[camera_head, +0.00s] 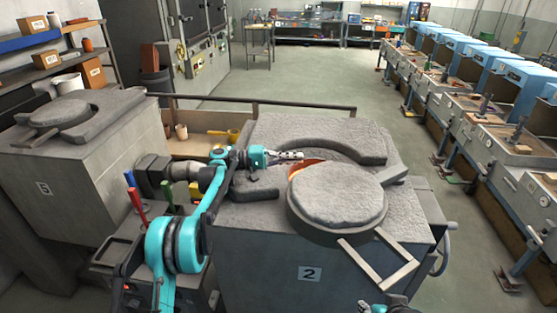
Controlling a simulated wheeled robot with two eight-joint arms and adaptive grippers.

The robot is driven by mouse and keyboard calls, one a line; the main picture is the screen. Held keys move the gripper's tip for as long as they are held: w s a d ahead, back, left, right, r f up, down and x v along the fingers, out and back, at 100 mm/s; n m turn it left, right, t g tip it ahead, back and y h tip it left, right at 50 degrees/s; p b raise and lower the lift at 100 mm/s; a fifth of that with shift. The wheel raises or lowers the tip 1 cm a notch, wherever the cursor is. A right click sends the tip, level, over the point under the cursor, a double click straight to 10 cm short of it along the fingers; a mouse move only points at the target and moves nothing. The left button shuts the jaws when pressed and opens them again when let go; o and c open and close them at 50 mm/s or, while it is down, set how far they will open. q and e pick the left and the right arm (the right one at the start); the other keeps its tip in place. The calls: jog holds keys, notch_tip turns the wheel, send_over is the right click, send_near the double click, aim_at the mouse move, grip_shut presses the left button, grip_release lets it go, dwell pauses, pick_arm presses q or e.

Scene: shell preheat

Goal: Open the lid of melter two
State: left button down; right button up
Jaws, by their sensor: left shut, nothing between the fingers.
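Melter two (250,255) is a grey block with a "2" plate on its front. Its round, rough grey lid (337,197) sits off-centre toward the front, with a handle frame (378,262) sticking out at the front. Behind the lid, part of the opening shows an orange inner edge (304,170), and a raised curved rim (345,145) lies around the back. My left gripper (298,156) is shut and empty above the melter top, behind and left of the lid. A small part of my right arm shows at the bottom edge; its fingers cannot be made out.
Another melter marked "5" (90,165) stands at the left. A rail (260,103) and a low tray with small pots (180,131) lie behind. A handwheel (445,250) is on melter two's right side.

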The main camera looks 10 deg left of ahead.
pick_arm(q)
jog(key=s, duration=0.1)
jog(key=s+d, duration=0.1)
jog(key=s, duration=0.1)
jog(key=shift+s+d, duration=0.3)
jog(key=shift+s, duration=0.05)
jog(key=shift+s, duration=0.15)
